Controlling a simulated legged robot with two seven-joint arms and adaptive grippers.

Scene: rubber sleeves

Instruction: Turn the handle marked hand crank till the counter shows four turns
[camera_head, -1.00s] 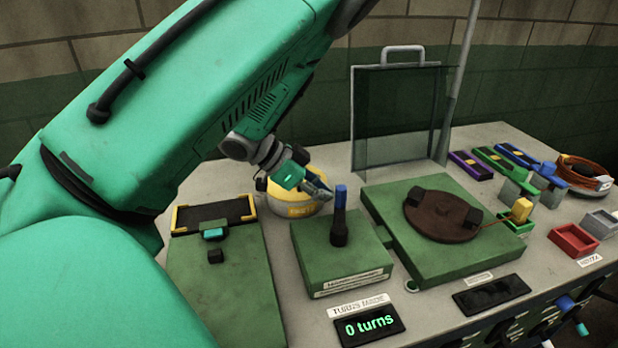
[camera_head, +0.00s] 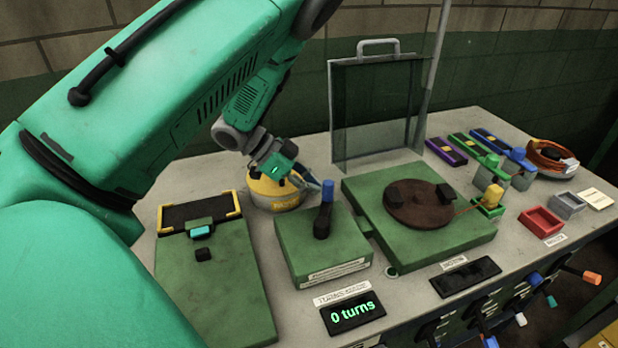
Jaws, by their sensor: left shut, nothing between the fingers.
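A crank with a blue grip (camera_head: 327,190) and a black arm stands on a green box (camera_head: 345,250) in the middle of the table. The labels on the box's front are too small to read. The counter (camera_head: 352,313) in front of it reads "0 turns". My left gripper (camera_head: 312,184) is shut and empty, just behind and to the left of the blue grip. I cannot tell whether its tips touch the grip. My right gripper is out of view.
A yellow round object (camera_head: 272,194) stands behind the box, partly hidden by my gripper. A green base with a brown disc (camera_head: 420,205) is to the right. A green panel (camera_head: 215,275) lies left. Several coloured handles (camera_head: 537,281) stick out along the front edge.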

